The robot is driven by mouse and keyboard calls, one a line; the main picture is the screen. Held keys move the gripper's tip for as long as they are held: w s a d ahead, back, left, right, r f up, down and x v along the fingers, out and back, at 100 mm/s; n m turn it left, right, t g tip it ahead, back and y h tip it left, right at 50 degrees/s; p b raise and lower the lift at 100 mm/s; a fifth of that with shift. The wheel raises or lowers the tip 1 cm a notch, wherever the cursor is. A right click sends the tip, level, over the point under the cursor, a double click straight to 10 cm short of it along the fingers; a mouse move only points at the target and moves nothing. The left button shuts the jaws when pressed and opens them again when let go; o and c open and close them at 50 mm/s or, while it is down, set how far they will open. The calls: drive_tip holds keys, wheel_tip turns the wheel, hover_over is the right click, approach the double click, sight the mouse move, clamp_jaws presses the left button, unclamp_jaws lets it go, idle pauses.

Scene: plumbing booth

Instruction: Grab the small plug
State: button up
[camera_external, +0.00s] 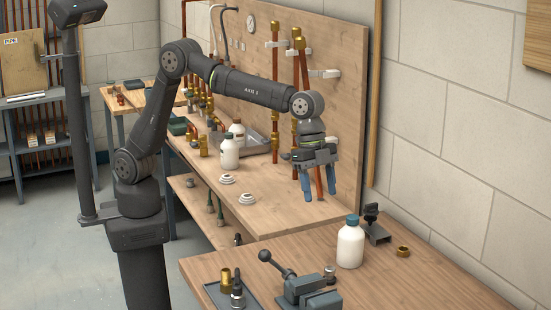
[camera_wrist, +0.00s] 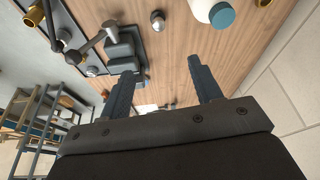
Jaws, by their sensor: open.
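A small rounded metal piece (camera_external: 330,271), which looks like the small plug, stands on the front wooden bench beside a dark clamp tool. It also shows in the wrist view (camera_wrist: 158,22) near the top, beyond the fingertips. I cannot tell for sure that it is the plug. My gripper (camera_external: 319,192) hangs above the bench area with its blue fingers pointing down. In the wrist view its two fingers (camera_wrist: 164,78) are apart with nothing between them. The metal piece is well clear of the fingers.
The clamp tool (camera_external: 308,295) stands close left of the metal piece. A white bottle with a blue cap (camera_external: 350,246) stands behind it to the right. A brass ring (camera_external: 402,251) and a dark bracket (camera_external: 375,228) lie farther right. A tray (camera_external: 229,295) holds fittings at left.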

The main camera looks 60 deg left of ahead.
approach(329, 267)
drive_tip(key=shift+n+y, duration=0.3)
drive_tip(key=d+f, duration=0.1)
drive_tip(key=f, duration=0.2)
drive_tip(key=d+f, duration=0.1)
drive_tip(key=shift+d+f, duration=0.3)
drive_tip(key=shift+a+x, duration=0.25)
drive_tip(key=shift+x, duration=1.3)
drive_tip(key=shift+a+x, duration=0.2)
drive_tip(key=shift+x, duration=1.35)
drive_tip(key=shift+w, duration=0.15)
drive_tip(key=c, duration=1.1)
